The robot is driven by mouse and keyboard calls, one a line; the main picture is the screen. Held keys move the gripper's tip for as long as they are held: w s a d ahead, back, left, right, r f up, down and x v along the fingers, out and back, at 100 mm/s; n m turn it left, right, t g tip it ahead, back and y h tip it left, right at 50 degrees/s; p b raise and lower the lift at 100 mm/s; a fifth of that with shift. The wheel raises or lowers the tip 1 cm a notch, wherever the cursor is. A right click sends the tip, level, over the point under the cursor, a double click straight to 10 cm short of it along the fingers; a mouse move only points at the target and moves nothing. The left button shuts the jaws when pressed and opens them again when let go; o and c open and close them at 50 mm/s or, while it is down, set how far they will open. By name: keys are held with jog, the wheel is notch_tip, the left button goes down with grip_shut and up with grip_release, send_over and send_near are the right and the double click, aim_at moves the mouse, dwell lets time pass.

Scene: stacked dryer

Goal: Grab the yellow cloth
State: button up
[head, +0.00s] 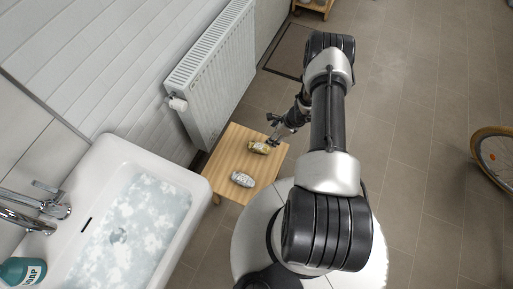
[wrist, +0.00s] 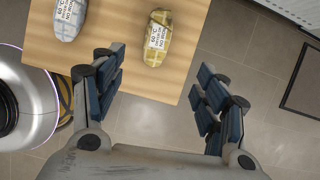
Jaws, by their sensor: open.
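A yellow patterned cloth roll (head: 258,147) lies on a small wooden table (head: 228,158), near its far right edge. In the wrist view the yellow cloth (wrist: 157,42) lies beyond the fingertips, roughly centred between them, with a white printed label on it. My gripper (head: 276,134) is just beside the yellow cloth in the head view, at the table's edge. In the wrist view my gripper (wrist: 160,76) is open, with blue-padded fingers wide apart and nothing between them but tabletop and floor. The cloth and the fingers appear apart.
A pale grey-white cloth roll (head: 243,179) with a label lies on the same table. A water-filled sink (head: 190,180) stands left of the table. A white radiator (head: 213,75) is on the wall behind. Tiled floor on the right is mostly clear.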

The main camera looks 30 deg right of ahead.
jog(key=b, duration=0.4)
send_near(260, 146)
jog(key=x, duration=0.5)
jog(key=shift+w+r, duration=0.1)
jog(key=shift+w, duration=0.1)
jog(key=shift+b+x, duration=1.5)
jog(key=shift+x, duration=1.15)
jog(key=shift+s, duration=0.2)
jog(key=c, duration=1.1)
